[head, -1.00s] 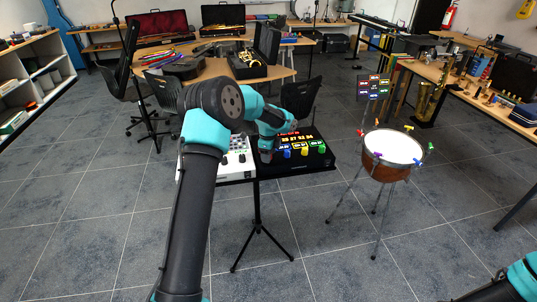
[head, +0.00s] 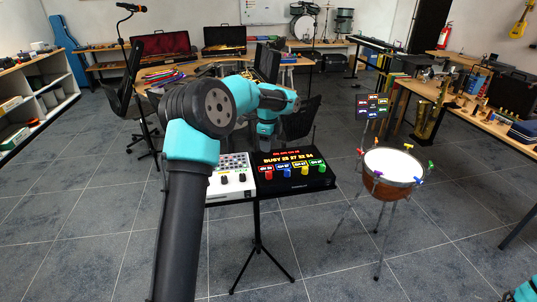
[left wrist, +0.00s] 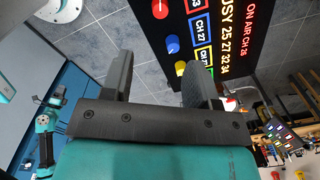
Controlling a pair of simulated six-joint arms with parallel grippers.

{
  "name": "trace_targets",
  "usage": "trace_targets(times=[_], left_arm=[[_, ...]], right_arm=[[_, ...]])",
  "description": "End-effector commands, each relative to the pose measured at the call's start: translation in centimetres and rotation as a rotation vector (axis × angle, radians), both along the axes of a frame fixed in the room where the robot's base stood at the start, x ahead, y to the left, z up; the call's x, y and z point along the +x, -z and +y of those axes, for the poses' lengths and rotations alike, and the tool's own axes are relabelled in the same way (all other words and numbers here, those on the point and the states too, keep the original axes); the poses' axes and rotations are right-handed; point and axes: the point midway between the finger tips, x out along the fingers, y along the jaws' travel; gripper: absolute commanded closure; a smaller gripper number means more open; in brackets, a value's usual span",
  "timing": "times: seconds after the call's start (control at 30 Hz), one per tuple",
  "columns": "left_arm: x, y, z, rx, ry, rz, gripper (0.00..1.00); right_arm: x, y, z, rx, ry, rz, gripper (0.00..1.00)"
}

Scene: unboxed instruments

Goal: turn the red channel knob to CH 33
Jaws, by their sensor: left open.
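The black channel unit (head: 318,184) stands on a stand, with a lit display reading "BUSY 25 27 32 34". Its front row holds the red channel knob (head: 268,174), then blue, yellow and green knobs. In the left wrist view the red knob (left wrist: 160,9) is at the top edge, with the blue knob (left wrist: 173,43) below it. The number by the red knob is cut off. My left gripper (head: 266,143) is above the unit's back left, clear of the knobs. In the left wrist view it (left wrist: 157,72) is open and empty. My right gripper is out of view.
A white mixer (head: 231,182) sits directly left of the unit on the same stand. The yellow (head: 305,170) and green (head: 325,168) knobs are close to the blue one. A drum (head: 393,168) stands to the right. Open floor lies in front.

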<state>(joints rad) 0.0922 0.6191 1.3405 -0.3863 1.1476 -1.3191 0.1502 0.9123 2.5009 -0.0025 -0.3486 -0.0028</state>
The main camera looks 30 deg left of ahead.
Motion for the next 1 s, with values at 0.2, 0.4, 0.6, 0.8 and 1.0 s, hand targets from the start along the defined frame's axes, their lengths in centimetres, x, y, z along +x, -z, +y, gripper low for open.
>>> trace_targets(times=[0.2, 0.4, 0.6, 0.8, 1.0], left_arm=[[0.0, -2.1, 0.0, 0.0, 0.001, -0.001, 0.46], [0.0, -2.4, 0.0, 0.0, 0.0, 0.0, 0.46], [0.0, -2.4, 0.0, 0.0, 0.0, 0.0, 0.46], [0.0, -2.1, -0.2, -0.003, -0.003, -0.006, 0.46], [0.7, 0.6, -2.0, -0.052, -0.048, -0.069, 0.46]], right_arm=[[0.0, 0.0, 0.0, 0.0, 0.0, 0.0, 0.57], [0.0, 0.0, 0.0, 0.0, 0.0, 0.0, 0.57], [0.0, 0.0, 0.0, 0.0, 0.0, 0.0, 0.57], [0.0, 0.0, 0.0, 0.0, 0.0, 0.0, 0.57], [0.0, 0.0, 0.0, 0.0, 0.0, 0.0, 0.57]])
